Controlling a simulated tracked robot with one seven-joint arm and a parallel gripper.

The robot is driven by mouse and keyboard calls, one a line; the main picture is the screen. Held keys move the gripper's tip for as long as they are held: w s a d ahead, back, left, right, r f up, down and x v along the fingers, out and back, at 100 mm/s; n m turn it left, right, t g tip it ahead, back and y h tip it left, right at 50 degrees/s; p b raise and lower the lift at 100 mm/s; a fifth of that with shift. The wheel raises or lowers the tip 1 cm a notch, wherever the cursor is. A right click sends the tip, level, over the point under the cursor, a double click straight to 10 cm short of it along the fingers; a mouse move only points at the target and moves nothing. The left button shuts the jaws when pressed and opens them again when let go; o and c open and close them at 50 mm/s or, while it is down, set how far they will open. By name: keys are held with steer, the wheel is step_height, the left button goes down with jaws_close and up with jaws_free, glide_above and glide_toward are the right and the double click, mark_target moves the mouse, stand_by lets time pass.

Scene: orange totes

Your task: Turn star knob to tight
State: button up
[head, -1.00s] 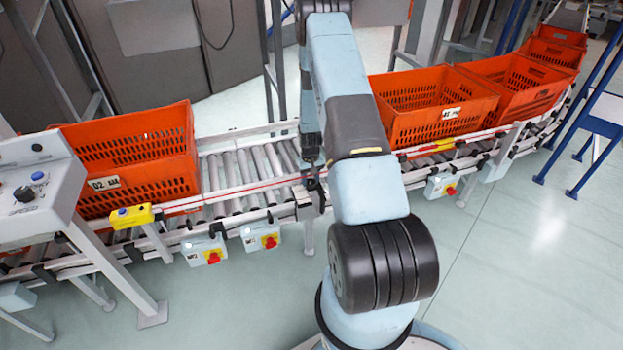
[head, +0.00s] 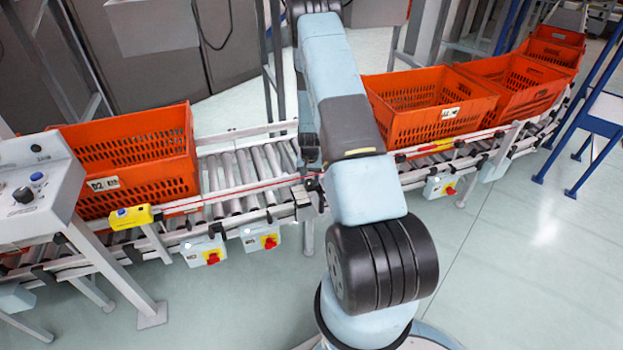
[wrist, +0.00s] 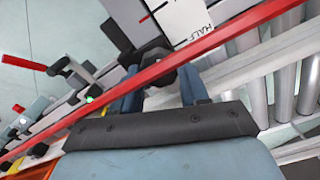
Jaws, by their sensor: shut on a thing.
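In the wrist view, my gripper (wrist: 158,82) has its two blue fingers on either side of a dark knob (wrist: 152,57), which I take to be the star knob. The fingers are shut on it. A red rail strip crosses the view and hides part of the knob, so its lobes are not clear. A white plate (wrist: 187,20) marked "HALF" lies just beyond the knob. In the head view, my arm covers most of the gripper and the knob, at the conveyor's near rail.
Conveyor rollers (head: 243,178) lie left of my arm. An orange tote (head: 130,160) stands on the left, and another tote (head: 425,105) on the right. A control panel (head: 40,190) and yellow box (head: 131,217) are at the left. Switch boxes (head: 204,251) hang below the rail.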

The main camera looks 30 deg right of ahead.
mark_target(309, 181)
steer(key=shift+a, duration=0.2)
steer(key=o, duration=1.1)
steer(key=shift+c, duration=0.2)
steer(key=shift+d, duration=0.1)
step_height(309, 181, up, 14)
steer(key=shift+f, duration=0.2)
steer(key=shift+r, duration=0.1)
